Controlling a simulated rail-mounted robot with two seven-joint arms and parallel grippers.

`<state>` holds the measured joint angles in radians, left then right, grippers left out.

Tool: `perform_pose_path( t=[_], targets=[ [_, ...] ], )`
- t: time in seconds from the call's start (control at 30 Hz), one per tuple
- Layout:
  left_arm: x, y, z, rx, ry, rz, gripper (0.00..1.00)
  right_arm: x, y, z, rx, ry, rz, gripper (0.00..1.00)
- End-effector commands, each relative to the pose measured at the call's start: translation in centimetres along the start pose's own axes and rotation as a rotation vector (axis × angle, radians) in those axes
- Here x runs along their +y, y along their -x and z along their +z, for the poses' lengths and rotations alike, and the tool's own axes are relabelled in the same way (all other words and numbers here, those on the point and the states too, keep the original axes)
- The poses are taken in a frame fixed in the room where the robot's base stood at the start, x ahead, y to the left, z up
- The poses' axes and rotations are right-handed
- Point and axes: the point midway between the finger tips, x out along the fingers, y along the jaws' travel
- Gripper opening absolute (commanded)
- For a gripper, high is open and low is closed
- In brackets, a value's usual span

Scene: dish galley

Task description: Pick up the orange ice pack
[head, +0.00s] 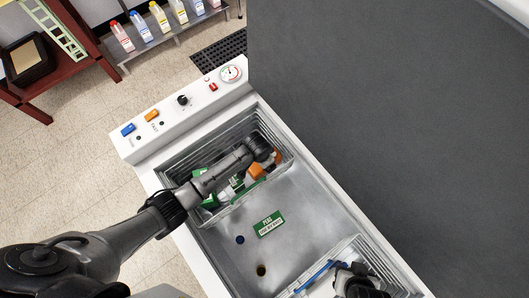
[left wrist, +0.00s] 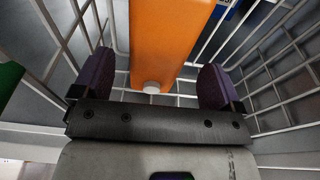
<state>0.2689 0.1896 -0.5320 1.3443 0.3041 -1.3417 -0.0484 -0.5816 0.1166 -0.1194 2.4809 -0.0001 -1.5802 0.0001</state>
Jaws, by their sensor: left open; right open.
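The orange ice pack (head: 258,172) is in the far wire basket of the open chest, partly hidden by my left arm. In the left wrist view the ice pack (left wrist: 172,35) shows as an orange block with a white cap, between the two spread fingers of my left gripper (left wrist: 156,65). Gaps show between the pack and both fingers. In the head view my left gripper (head: 264,153) points down into that basket. My right gripper (head: 358,284) is low at the right, over the near basket, dark and partly cut off by the frame's edge; its fingertips are unclear.
Green packs (head: 210,201) lie in the far basket (head: 228,216) beside the orange one. The near basket (head: 318,283) has a blue item. The grey lid (head: 390,120) stands at the right.

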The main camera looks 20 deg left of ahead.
Motion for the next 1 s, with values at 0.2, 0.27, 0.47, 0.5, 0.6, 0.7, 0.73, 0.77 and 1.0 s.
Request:
perform_pose_path(
  t=[0.2, 0.27, 0.47, 0.5, 0.6, 0.7, 0.73, 0.77, 1.0],
  targets=[
    [0.2, -1.6, 0.1, -0.002, 0.000, 0.001, 0.92, -0.1, -0.5, 0.1, 0.001, -0.002, -0.002, 0.43],
    [0.2, -2.5, 0.2, -0.002, 0.000, 0.001, 0.92, -0.1, -0.8, 0.2, 0.001, -0.001, -0.002, 0.43],
    [0.2, -4.8, 0.2, 0.000, -0.001, -0.001, 0.92, -0.1, -1.5, 0.4, 0.001, 0.000, -0.001, 0.43],
    [0.2, -5.0, 0.2, -0.001, -0.001, -0.001, 0.92, -0.1, -1.6, 0.4, 0.001, 0.000, -0.001, 0.43],
    [0.2, -5.3, 0.2, 0.000, -0.001, -0.001, 0.92, 0.0, -1.6, 0.5, 0.001, 0.003, 0.001, 0.43],
    [0.2, -5.4, 0.2, 0.000, -0.001, -0.001, 0.92, 0.1, -1.6, 0.5, 0.000, 0.006, 0.003, 0.43],
    [0.2, -5.4, 0.2, 0.001, -0.001, -0.001, 0.92, 0.1, -1.6, 0.5, 0.000, 0.007, 0.004, 0.43],
    [0.2, -5.4, 0.2, 0.001, -0.001, -0.001, 0.92, 0.1, -1.6, 0.5, 0.000, 0.008, 0.005, 0.43],
    [0.2, -5.3, 0.2, 0.000, -0.001, -0.001, 0.76, 0.2, -1.6, 0.5, 0.000, 0.009, 0.006, 0.43]
  ],
)
